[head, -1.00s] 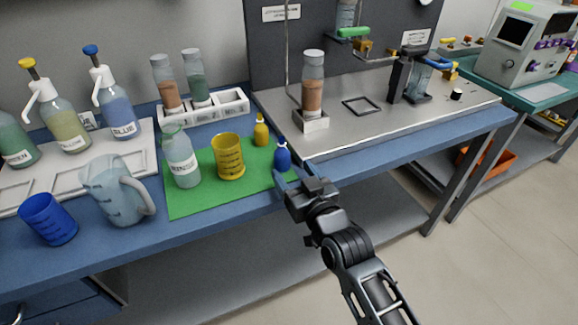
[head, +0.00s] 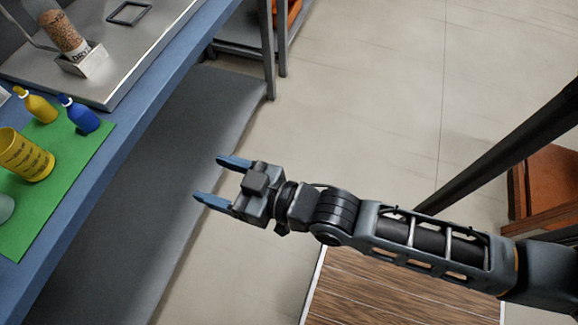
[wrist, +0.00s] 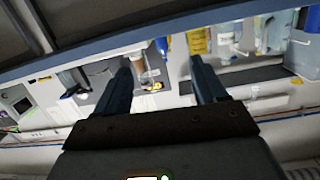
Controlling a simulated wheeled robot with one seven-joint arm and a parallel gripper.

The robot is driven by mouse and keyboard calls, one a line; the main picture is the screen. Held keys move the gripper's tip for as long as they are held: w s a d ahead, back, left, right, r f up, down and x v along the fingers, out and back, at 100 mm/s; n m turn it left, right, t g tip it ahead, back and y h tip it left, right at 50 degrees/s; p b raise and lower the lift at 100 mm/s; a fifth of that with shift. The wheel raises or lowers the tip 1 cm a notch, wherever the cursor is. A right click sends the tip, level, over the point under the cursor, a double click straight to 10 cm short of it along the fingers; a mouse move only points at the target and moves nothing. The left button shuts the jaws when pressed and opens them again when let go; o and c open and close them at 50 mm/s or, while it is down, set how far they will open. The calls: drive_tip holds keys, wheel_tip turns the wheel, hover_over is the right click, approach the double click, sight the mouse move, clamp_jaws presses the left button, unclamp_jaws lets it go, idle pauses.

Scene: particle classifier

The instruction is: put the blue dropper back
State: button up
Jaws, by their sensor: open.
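The blue dropper (head: 79,113) stands on the right corner of the green mat (head: 75,165), near the blue table's front edge. The yellow dropper (head: 37,106) stands beside it to the left, and the yellow beaker (head: 26,156) is in front of that one. My gripper (head: 217,180) is open and empty, out past the table's front edge and well apart from the blue dropper. In the wrist view, my gripper (wrist: 160,72) shows its two fingers spread. A small blue shape there may be the blue dropper, but I cannot be sure.
The blue table edge (head: 150,105) runs diagonally between my gripper and the mat. A grey metal plate (head: 120,62) with a bottle (head: 63,33) in a white holder lies beyond. A grey lower shelf (head: 150,180) is under the table. Open floor lies to the right.

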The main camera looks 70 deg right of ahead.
drive_tip(key=s+r, duration=0.3)
drive_tip(key=s, duration=0.3)
drive_tip(key=s+d+r+g, duration=0.1)
drive_tip(key=s+r, duration=0.2)
drive_tip(key=s, duration=0.4)
drive_tip(key=s+d+r+n, duration=0.1)
drive_tip(key=s+r, duration=0.2)
drive_tip(key=s, duration=0.3)
drive_tip(key=shift+s+r+y, duration=0.2)
drive_tip(key=shift+r+y, duration=0.1)
